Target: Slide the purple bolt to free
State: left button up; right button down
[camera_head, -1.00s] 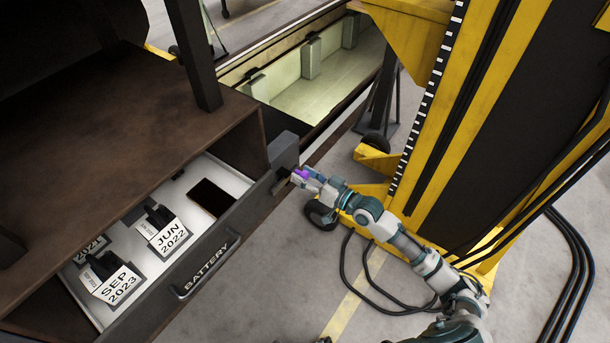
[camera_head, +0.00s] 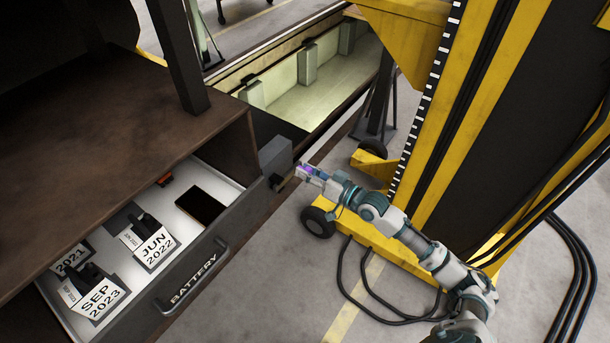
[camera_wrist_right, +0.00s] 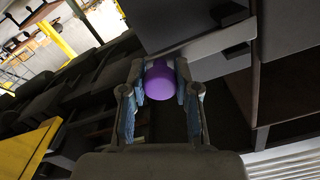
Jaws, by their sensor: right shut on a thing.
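The purple bolt (camera_head: 307,169) shows as a small purple end at the side of the drawer unit, by a grey block (camera_head: 275,157). My right gripper (camera_head: 305,172) is around it. In the right wrist view the bolt's rounded purple end (camera_wrist_right: 159,80) sits between the two blue-padded fingers of my right gripper (camera_wrist_right: 160,85), which are shut on it. The rest of the bolt is mostly hidden by the fingers. My left gripper is not in view.
The open drawer marked BATTERY (camera_head: 195,275) holds dated white blocks (camera_head: 148,243), a black flat item (camera_head: 201,205) and a small orange-red item (camera_head: 165,180). A yellow and black lifting column (camera_head: 470,120) stands close on the right. Cables lie on the floor.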

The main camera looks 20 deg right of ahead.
jog(key=c, duration=1.1)
grip_release()
jog(key=shift+d+r, duration=0.1)
jog(key=shift+r, duration=0.05)
jog(key=shift+o, duration=1.3)
jog(key=shift+w, duration=0.1)
jog(key=shift+d, duration=0.2)
jog(key=shift+d+f, duration=0.25)
jog(key=shift+d, duration=0.2)
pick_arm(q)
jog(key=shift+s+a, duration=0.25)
pick_arm(e)
jog(key=v, duration=1.1)
jog(key=shift+s+d, duration=0.2)
jog(key=shift+s, duration=0.1)
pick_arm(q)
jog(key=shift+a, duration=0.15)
pick_arm(e)
jog(key=shift+a, duration=0.3)
